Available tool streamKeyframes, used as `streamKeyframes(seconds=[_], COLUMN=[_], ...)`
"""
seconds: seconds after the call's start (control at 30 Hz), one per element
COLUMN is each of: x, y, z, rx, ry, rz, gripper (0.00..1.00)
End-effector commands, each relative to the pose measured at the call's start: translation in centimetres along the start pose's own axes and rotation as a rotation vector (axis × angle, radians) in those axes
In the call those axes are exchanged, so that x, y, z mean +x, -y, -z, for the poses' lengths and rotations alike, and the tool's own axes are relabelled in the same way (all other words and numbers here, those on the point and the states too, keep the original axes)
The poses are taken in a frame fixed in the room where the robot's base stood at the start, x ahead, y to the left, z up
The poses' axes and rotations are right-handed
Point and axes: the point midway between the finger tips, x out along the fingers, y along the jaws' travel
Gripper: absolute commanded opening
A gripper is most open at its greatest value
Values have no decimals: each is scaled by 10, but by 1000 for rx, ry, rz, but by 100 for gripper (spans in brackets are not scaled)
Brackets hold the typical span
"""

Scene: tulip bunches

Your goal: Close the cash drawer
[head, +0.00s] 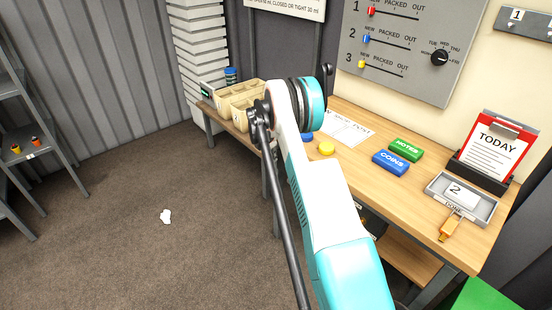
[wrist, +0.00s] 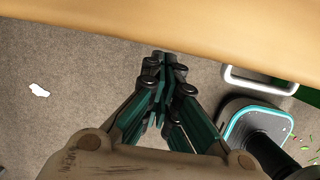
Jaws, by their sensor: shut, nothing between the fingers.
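I cannot make out the cash drawer for certain in either view. My arm covers much of the table's front edge in the head view, where the drawer may be hidden. My gripper (wrist: 163,58) shows in the wrist view with its fingers together and nothing between them. Its tips are just below the tan wooden edge (wrist: 150,18) in that picture, over the carpet. I cannot tell whether they touch that edge. The gripper's fingers are not visible in the head view.
The wooden table (head: 430,225) holds a blue COINS block (head: 391,163), a green NOTES block (head: 406,149), a yellow disc (head: 326,148), a grey tray (head: 478,208) and a divided box (head: 228,108). White scrap (head: 166,216) lies on the open carpet. A shelf rack (head: 25,150) stands left.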

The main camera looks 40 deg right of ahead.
Motion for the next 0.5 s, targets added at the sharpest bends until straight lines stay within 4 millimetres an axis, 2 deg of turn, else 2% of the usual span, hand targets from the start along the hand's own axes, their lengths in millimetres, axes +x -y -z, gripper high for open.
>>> streamKeyframes(seconds=[0.07,0.3,0.5], x=[-4,-62,-92], y=[-6,-5,-5], z=[21,18,19], rx=[-5,0,-1], ry=[-1,-2,-3], rz=[-1,1,1], gripper=[0,0,0])
